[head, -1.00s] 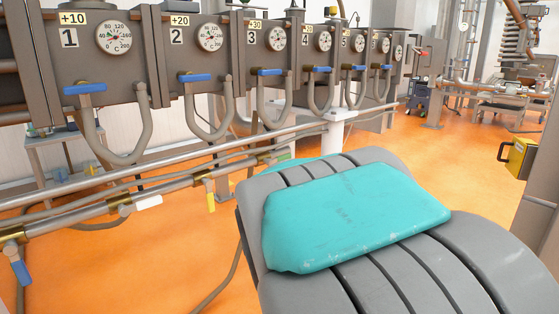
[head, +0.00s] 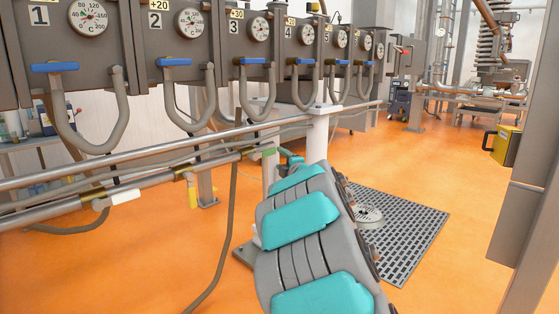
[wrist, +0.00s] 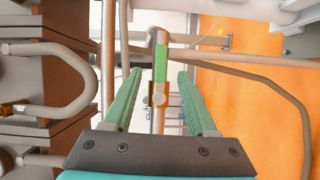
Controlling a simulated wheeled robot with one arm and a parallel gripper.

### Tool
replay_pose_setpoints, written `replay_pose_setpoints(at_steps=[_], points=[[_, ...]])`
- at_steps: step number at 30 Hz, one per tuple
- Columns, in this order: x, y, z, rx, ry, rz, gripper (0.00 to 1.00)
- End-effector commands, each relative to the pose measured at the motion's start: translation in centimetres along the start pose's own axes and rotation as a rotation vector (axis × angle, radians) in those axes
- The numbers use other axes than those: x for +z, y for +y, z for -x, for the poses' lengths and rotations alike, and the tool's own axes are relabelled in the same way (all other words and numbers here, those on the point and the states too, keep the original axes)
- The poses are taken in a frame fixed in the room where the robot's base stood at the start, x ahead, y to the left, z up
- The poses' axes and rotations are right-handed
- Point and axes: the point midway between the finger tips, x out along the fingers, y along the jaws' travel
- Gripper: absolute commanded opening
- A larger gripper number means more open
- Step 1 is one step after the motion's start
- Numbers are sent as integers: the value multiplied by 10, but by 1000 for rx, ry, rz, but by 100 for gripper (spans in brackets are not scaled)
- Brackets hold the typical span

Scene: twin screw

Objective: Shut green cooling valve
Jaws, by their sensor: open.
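The green cooling valve handle (head: 268,152) sits on the lower pipe, near its right end in the head view. In the wrist view the green handle (wrist: 161,62) points lengthwise between my fingers, on a brass valve body (wrist: 158,97). My gripper (wrist: 159,76) is open, with one green finger on each side of the handle and a gap on both sides. In the head view my gripper (head: 288,157) is small and just right of the handle, partly hidden by my own arm.
Blue-handled valves (head: 175,62) line the grey numbered boxes above. A white post (head: 317,135) stands close behind my gripper. A grey hose (head: 228,235) hangs nearby. Orange floor is open at right.

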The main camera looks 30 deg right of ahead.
Motion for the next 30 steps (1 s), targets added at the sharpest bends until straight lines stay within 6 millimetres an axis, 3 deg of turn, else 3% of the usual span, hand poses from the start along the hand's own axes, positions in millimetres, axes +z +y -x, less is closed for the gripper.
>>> replay_pose_setpoints(at_steps=[11, 24, 30], points=[[-6, -6, -18, 16, 52, 32, 57], [-8, -5, -71, 15, 49, 30, 57], [-9, -2, -83, 18, 50, 32, 57]])
